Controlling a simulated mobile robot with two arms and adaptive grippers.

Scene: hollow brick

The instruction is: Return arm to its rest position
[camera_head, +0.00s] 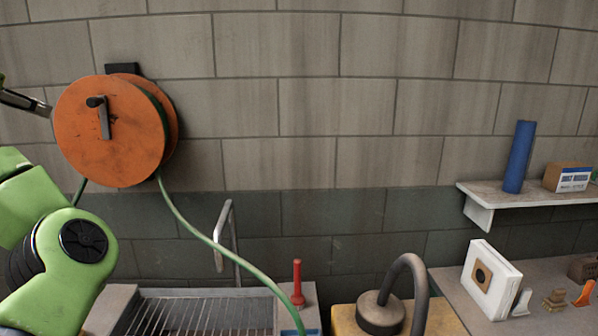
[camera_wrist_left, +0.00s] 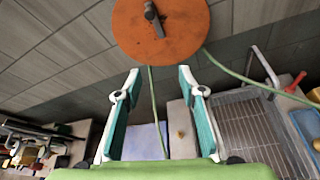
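My left arm (camera_head: 62,255), green with a dark round joint cap, comes in at the lower left of the head view. In the left wrist view my left gripper (camera_wrist_left: 158,88) has its two teal-padded fingers spread apart. Nothing is held between them; a green hose passes in the background of the gap. The orange hose reel (camera_head: 110,130) hangs on the wall, and it also shows beyond the fingertips in the left wrist view (camera_wrist_left: 165,35). My right gripper is not in view.
Below the reel is a sink with a metal rack (camera_head: 195,315) and a tap (camera_head: 224,235). A red-handled tool (camera_head: 298,283) stands beside it. A yellow container (camera_head: 437,318) with a dark hose stands at front centre. A shelf (camera_head: 520,192) holds a blue roll (camera_head: 519,157). The middle wall is clear.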

